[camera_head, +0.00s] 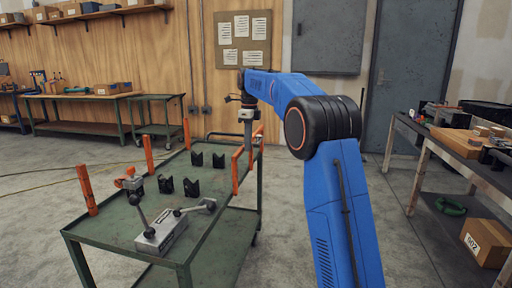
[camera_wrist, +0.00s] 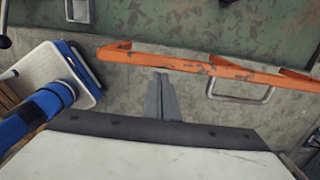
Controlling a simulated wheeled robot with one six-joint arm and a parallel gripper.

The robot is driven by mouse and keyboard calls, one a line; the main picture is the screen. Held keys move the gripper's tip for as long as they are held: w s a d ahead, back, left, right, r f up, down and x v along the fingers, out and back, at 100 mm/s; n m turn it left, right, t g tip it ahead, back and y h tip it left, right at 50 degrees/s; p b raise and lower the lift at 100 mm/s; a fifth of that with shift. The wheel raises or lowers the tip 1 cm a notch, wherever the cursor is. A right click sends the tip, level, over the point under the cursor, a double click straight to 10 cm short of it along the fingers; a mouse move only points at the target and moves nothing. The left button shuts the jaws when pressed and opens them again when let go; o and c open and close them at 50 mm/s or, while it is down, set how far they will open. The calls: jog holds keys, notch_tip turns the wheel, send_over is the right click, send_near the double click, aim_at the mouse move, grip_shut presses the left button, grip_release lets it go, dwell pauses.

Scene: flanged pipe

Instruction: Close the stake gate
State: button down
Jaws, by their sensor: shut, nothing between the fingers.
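The stake gate is an orange, worn frame (camera_head: 236,172) at the right side of the green cart in the head view. In the wrist view its long orange bar (camera_wrist: 215,68) runs across the picture just beyond my fingertips. Whether its end meets a post or latch is unclear. My gripper (camera_head: 247,142) points down beside the gate and partly overlaps it in the head view. In the wrist view my gripper's grey fingers (camera_wrist: 161,84) are together and empty, over the floor side of the bar. Contact with the bar cannot be told.
The green cart (camera_head: 125,222) carries black V-blocks (camera_head: 192,187), a grey clamp block with levers (camera_head: 160,233) and orange stakes (camera_head: 87,190) at its left edge. A workbench (camera_head: 440,150) stands at right. Floor between is clear.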

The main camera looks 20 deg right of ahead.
jog(key=shift+w+a+r, duration=0.1)
jog(key=shift+w+a, duration=0.5)
jog(key=shift+a, duration=0.4)
jog(key=s+d, duration=0.2)
jog(key=d, duration=0.2)
notch_tip(320, 180, up, 10)
jog(key=w+a, duration=0.1)
jog(key=a, duration=0.1)
jog(key=shift+w+a+f, duration=0.2)
jog(key=shift+a, duration=0.1)
